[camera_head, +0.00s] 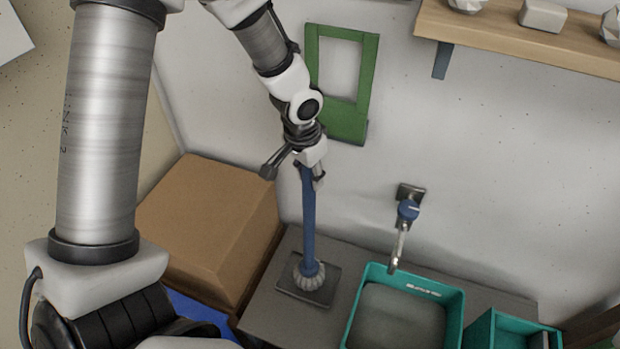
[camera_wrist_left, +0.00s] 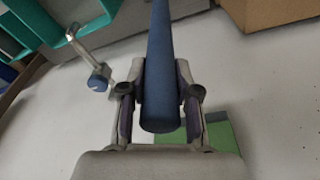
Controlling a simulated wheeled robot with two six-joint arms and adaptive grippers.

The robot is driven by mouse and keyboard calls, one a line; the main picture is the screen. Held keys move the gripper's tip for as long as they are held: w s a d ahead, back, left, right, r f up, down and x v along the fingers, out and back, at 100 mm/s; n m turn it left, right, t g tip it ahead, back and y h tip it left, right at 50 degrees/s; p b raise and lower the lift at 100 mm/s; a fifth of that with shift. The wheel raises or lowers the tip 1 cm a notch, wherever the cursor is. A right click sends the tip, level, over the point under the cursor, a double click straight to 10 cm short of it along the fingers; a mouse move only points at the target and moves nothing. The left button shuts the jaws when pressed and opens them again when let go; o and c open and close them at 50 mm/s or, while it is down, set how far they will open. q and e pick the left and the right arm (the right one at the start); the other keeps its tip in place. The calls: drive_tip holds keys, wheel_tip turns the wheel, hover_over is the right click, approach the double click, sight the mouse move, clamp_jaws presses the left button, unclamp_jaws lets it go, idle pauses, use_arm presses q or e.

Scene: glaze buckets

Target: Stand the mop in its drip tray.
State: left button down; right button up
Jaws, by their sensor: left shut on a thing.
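The mop has a blue handle (camera_head: 309,225) and a pale ribbed head (camera_head: 308,273). It looks close to upright. Its head is over the middle of the dark, flat drip tray (camera_head: 326,293); I cannot tell for sure whether it rests on it. My left gripper (camera_head: 307,168) is shut on the handle near its top end. In the left wrist view the blue handle (camera_wrist_left: 160,60) runs between the two fingers of the left gripper (camera_wrist_left: 160,88), and its round end points towards the camera. The drip tray is not clear there. My right gripper is not in view.
A cardboard box (camera_head: 205,225) stands left of the tray. A teal bucket (camera_head: 455,320) stands to the right, beneath a tap (camera_head: 407,212), with another teal container (camera_head: 480,330) beside it. A green frame (camera_head: 345,122) is on the wall behind; a wooden shelf (camera_head: 500,42) is upper right.

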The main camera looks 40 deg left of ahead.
use_arm(q)
drive_tip(key=shift+f, duration=0.5)
drive_tip(key=shift+f, duration=0.15)
drive_tip(key=c, duration=0.8)
unclamp_jaws()
drive_tip(key=shift+c, duration=0.2)
drive_tip(key=shift+r, duration=0.65)
wheel_tip(320, 180, up, 11)
drive_tip(key=s+p, duration=0.1)
drive_tip(key=p, duration=0.1)
drive_tip(key=shift+s+a+p, duration=0.15)
drive_tip(key=shift+s+p, duration=0.25)
